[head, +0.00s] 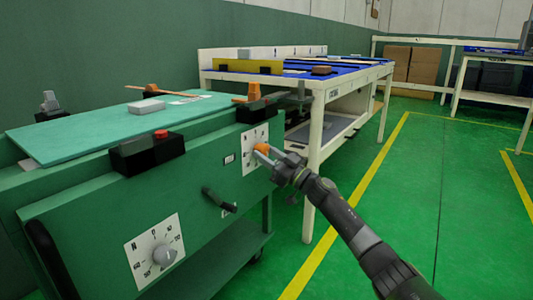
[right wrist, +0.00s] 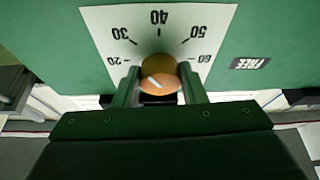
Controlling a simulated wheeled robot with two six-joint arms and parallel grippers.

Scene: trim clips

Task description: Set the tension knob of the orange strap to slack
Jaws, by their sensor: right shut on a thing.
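An orange knob (head: 261,149) sits on a white dial plate (head: 249,160) at the right end of the green machine's front. In the right wrist view the orange-brown knob (right wrist: 159,80) shows between the two fingers, with a short pale mark on its face. The dial plate (right wrist: 115,30) there reads 20 to 60, upside down. My right gripper (head: 268,155) is shut on the knob; in the right wrist view its fingers (right wrist: 160,88) flank it. A "FREE" label (right wrist: 250,63) is beside the plate. No strap is clearly recognizable. My left gripper is out of view.
A second dial with a grey knob (head: 164,256) is at the front left. A black handle (head: 219,200) sticks out between the dials. A black box with a red button (head: 148,152) is on the front edge. A white-framed table (head: 313,150) stands behind right; green floor is open beyond.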

